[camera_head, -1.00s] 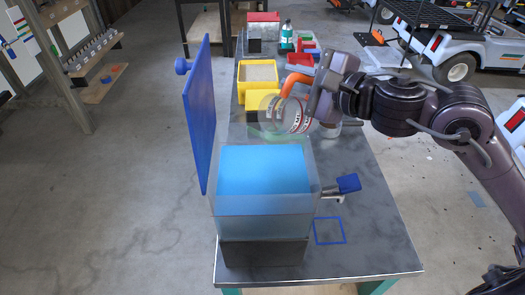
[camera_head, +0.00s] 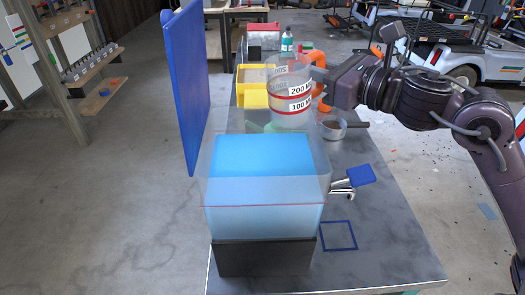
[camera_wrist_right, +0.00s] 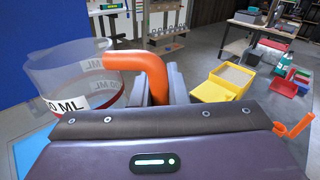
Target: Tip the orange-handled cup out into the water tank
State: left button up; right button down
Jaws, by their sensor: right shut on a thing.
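The clear cup (camera_head: 290,98) has red bands, white volume labels and an orange handle (camera_head: 323,92). It is upright in the air above the far side of the water tank. My right gripper (camera_head: 326,82) is shut on the handle. In the right wrist view the cup (camera_wrist_right: 72,82) is at the left, with its handle (camera_wrist_right: 140,62) between my fingers (camera_wrist_right: 160,85). I cannot make out any contents in it. The clear water tank (camera_head: 215,192) holds blue water, has a red line and stands on a black block. My left gripper is not in view.
A tall blue panel (camera_head: 183,90) stands left of the tank. A tap with a blue lever (camera_head: 360,175) sticks out on its right, near a blue square outline (camera_head: 339,236) on the bench. A grey pan (camera_head: 333,131) and yellow bins (camera_head: 254,95) lie behind.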

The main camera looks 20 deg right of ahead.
jog(key=shift+a+f+m+b, duration=0.1)
jog(key=shift+f+m+b, duration=0.25)
jog(key=shift+f, duration=0.3)
jog(key=shift+a+m, duration=0.1)
jog(key=shift+m, duration=0.35)
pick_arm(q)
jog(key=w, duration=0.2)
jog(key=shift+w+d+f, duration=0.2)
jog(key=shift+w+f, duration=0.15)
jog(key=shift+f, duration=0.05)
pick_arm(e)
jog(key=shift+r+p, duration=0.65)
jog(key=shift+r, duration=0.9)
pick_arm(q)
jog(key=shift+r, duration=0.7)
